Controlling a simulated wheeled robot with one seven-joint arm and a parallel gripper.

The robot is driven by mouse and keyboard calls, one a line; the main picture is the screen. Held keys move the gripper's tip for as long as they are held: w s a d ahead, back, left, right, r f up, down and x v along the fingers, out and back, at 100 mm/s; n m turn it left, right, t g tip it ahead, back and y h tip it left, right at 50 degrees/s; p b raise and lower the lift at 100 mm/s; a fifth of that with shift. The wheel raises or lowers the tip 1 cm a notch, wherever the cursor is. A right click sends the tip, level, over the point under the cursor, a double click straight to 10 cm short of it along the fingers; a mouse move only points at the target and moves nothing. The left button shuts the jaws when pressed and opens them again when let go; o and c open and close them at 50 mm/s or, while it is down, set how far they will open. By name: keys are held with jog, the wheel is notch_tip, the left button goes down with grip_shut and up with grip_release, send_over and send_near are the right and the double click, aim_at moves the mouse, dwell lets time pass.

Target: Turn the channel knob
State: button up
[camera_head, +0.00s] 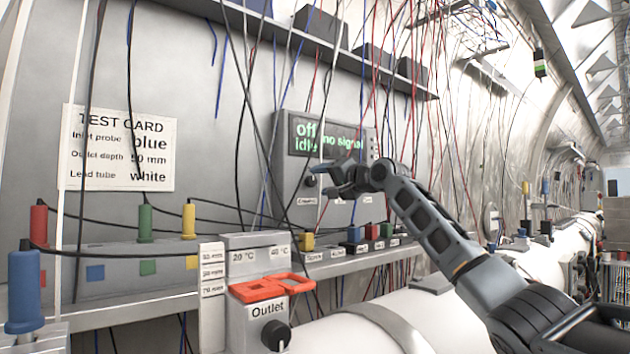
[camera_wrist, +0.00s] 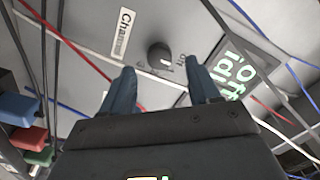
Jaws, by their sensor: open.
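The channel knob (camera_wrist: 160,54) is a small dark round knob on the grey panel of a signal box (camera_head: 288,162). It lies just beyond and between my fingertips in the wrist view, with a "Channel" label (camera_wrist: 123,33) to its left. In the head view the knob (camera_head: 309,181) shows just left of my fingers. My gripper (camera_head: 318,180) is open and empty, and it also shows in the wrist view (camera_wrist: 161,68) with a finger to either side of the knob. Whether the fingertips touch the panel I cannot tell. The box's screen (camera_head: 327,138) reads "off", "idle" and "no signal".
Several cables hang across the box and near my arm. Coloured plugs (camera_head: 372,231) stand on the ledge below. An outlet unit with a knob (camera_head: 276,335) and red bracket (camera_head: 270,287) stands in front at lower left. A shelf (camera_head: 290,45) runs above.

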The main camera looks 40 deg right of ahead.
aim_at(314, 181)
jog(key=shift+w+p, duration=0.3)
jog(key=shift+w, duration=1.5)
jog(key=shift+c, duration=0.4)
jog(key=c, duration=1)
jog(key=shift+o, duration=0.2)
